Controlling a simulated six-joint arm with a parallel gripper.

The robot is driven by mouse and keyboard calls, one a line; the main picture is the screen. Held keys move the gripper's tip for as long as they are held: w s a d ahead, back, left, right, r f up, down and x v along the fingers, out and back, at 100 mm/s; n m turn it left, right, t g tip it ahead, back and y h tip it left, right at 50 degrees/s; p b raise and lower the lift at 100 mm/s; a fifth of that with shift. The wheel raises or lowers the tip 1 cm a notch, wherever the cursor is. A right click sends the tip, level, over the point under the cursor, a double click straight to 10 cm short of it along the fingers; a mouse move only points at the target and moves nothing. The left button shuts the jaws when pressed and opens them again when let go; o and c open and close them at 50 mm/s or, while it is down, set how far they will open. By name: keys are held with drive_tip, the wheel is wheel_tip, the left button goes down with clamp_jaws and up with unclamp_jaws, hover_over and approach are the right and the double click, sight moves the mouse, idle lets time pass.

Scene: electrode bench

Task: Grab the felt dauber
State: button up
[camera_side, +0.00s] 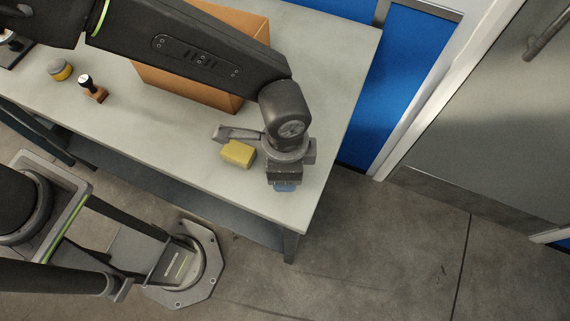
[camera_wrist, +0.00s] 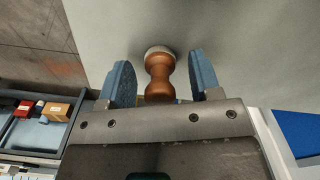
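The felt dauber (camera_wrist: 160,80) shows in the wrist view as a turned brown wooden handle with a pale, whitish round end against the grey bench top. My gripper (camera_wrist: 162,78) has its two blue fingers on either side of the handle, with a gap visible on each side. It is open, and the dauber is between the fingers without visible contact. In the side view my gripper (camera_side: 285,187) points down over the right front part of the bench, and the dauber is hidden there.
On the bench (camera_side: 325,120) a yellow block (camera_side: 238,153) lies just left of my gripper. A large brown box (camera_side: 180,82) stands behind, under my arm. A wooden stamp (camera_side: 92,90) and a round yellow-and-dark tin (camera_side: 60,71) are at the left. The bench's right end is clear.

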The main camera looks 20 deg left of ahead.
drive_tip(key=c, duration=0.9)
drive_tip(key=shift+r, duration=0.1)
